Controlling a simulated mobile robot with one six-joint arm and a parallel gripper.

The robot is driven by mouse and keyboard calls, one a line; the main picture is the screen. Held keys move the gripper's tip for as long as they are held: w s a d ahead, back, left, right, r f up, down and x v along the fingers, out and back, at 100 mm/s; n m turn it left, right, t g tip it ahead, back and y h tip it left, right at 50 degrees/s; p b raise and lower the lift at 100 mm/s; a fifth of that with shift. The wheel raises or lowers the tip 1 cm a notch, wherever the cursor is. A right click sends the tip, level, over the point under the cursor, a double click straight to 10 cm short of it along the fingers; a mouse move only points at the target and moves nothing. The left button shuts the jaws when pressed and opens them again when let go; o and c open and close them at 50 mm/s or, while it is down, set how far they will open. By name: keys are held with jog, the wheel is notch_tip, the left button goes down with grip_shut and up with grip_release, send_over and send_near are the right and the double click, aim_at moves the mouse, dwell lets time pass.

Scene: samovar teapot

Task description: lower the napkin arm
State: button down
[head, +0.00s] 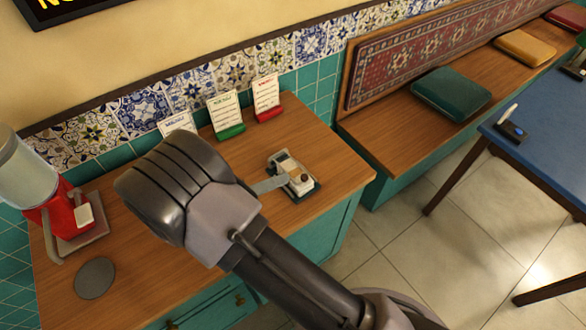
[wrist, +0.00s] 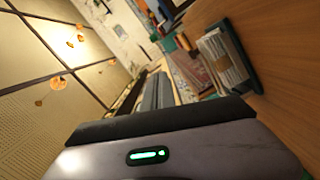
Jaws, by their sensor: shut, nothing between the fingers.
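The napkin holder (head: 305,188) stands on the wooden counter near its right end, with a dark base and white napkins (head: 283,164). My gripper (head: 268,184) is mostly hidden behind my wrist; a grey finger part shows at the holder's left side. In the wrist view my gripper (wrist: 155,90) is shut and empty, with the napkin holder (wrist: 240,55) and its stack of napkins beside it. I cannot tell whether they touch.
Card stands with a green base (head: 230,131) and a red base (head: 269,113) are at the counter's back. A red machine (head: 68,212) and a grey disc (head: 95,278) are at the left. A bench with a green cushion (head: 450,92) lies right of the counter.

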jog(key=v, duration=0.3)
jog(key=shift+s+a+r+p, duration=0.1)
jog(key=shift+s+r+p, duration=0.15)
jog(key=shift+s+p, duration=0.15)
jog(key=s+d+r+m+g+y, duration=0.1)
jog(key=s+d+r+g+y, duration=0.15)
jog(key=d+r+g, duration=0.35)
jog(key=s+d+r+m+g+y, duration=0.1)
jog(key=d+r+g+y, duration=0.2)
jog(key=d, duration=0.4)
jog(key=s+d+r+m+t+y, duration=0.3)
jog(key=s+r+t+y, duration=0.4)
jog(key=y, duration=0.5)
jog(key=shift+s+r, duration=1.3)
jog(key=shift+r, duration=0.3)
